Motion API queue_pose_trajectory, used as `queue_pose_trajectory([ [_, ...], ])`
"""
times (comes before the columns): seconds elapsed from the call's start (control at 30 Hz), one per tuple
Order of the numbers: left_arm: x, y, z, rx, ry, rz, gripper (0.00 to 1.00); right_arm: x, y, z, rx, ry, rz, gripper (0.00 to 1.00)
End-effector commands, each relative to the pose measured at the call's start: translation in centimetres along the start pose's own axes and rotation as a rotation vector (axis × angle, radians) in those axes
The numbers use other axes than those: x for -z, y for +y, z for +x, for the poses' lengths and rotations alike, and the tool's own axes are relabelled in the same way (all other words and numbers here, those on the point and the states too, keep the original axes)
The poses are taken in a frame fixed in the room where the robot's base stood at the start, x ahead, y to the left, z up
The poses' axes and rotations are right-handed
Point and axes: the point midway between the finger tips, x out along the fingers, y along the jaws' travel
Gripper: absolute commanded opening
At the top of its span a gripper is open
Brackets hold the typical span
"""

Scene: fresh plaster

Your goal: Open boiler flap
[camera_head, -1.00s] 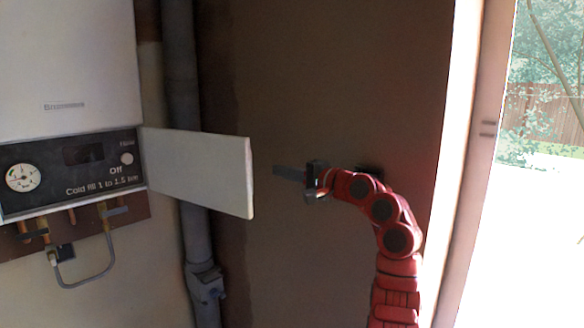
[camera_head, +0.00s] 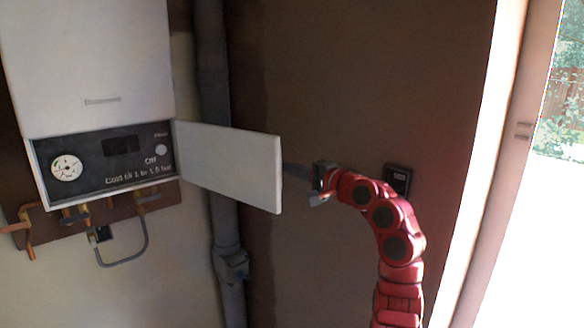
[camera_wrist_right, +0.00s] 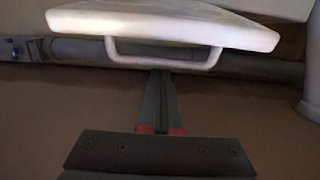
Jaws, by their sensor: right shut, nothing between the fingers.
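The white boiler (camera_head: 88,65) hangs on the wall at the left of the head view. Its white flap (camera_head: 232,168) stands swung out to the right, and the dark control panel (camera_head: 110,155) with its dial is uncovered. My right gripper (camera_head: 290,171) is shut and empty, with its fingertips close to the flap's outer edge. The flap fills the top of the wrist view (camera_wrist_right: 165,22), with a white bar handle (camera_wrist_right: 160,60) on it. The shut fingers (camera_wrist_right: 158,95) point toward this handle; I cannot tell whether they touch it. My left gripper is out of view.
A grey vertical pipe (camera_head: 213,90) runs behind the flap. Copper pipes and a grey hose (camera_head: 125,262) hang below the boiler. A dark switch plate (camera_head: 398,180) is on the brown wall behind my right arm. A bright doorway (camera_head: 555,230) is at the right.

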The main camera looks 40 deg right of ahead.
Motion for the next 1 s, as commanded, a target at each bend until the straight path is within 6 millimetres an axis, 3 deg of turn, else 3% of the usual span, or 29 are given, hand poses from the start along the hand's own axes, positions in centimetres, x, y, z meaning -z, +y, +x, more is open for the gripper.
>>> queue_pose_trajectory([
  [0.2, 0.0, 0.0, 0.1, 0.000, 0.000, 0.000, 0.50, -0.7, 0.0, -0.1, 0.000, -0.001, -0.004, 0.00],
  [0.63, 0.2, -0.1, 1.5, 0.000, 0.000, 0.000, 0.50, -7.4, 0.0, -1.3, -0.002, -0.004, -0.002, 0.00],
  [1.0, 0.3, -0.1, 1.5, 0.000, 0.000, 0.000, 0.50, -7.8, 0.0, -1.4, -0.001, 0.000, -0.001, 0.00],
])
